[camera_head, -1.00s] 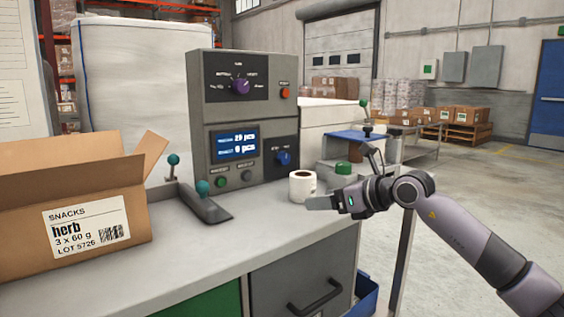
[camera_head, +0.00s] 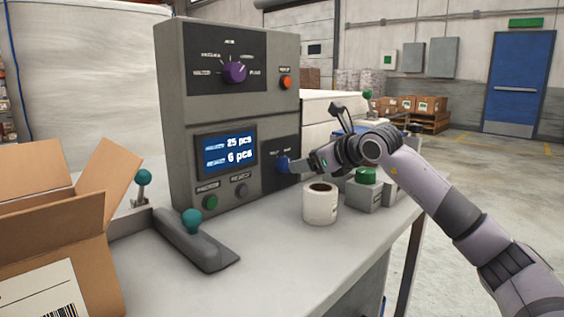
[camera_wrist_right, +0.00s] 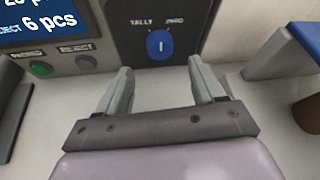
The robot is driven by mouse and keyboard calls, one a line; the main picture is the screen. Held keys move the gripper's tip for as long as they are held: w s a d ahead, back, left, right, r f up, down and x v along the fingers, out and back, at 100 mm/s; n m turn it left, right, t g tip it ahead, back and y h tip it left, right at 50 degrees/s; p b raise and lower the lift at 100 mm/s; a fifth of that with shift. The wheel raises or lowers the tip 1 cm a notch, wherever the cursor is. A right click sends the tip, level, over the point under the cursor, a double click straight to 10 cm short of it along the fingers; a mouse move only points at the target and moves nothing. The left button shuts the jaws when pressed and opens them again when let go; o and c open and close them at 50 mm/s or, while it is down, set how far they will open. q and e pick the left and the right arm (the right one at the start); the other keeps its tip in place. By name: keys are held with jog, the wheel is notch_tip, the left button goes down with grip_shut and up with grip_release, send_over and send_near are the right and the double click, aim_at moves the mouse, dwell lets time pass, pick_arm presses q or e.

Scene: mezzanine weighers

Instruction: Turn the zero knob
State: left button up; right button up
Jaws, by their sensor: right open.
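The blue knob (camera_head: 283,163) sits low on the right of the grey control panel, under labels that read TALLY and ZERO in the right wrist view. There the knob (camera_wrist_right: 160,45) faces me, its light mark near vertical. My right gripper (camera_head: 298,166) reaches the knob from the right in the head view and partly hides it. In the wrist view the right gripper (camera_wrist_right: 161,75) is open, its fingers left and right of the knob's line, with nothing between them. I cannot tell whether a finger touches the knob. My left gripper is not in view.
A purple knob (camera_head: 234,72), an orange button (camera_head: 286,82) and a lit display (camera_head: 226,151) share the panel (camera_head: 180,100). A white roll (camera_head: 320,204) stands below my right gripper. A green button box (camera_head: 366,178), a teal-knobbed lever (camera_head: 193,221) and an open carton (camera_head: 45,215) stand nearby.

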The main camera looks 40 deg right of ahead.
aim_at(285, 165)
jog(key=shift+p+x, duration=0.45)
jog(key=shift+x, duration=3)
jog(key=c, duration=1)
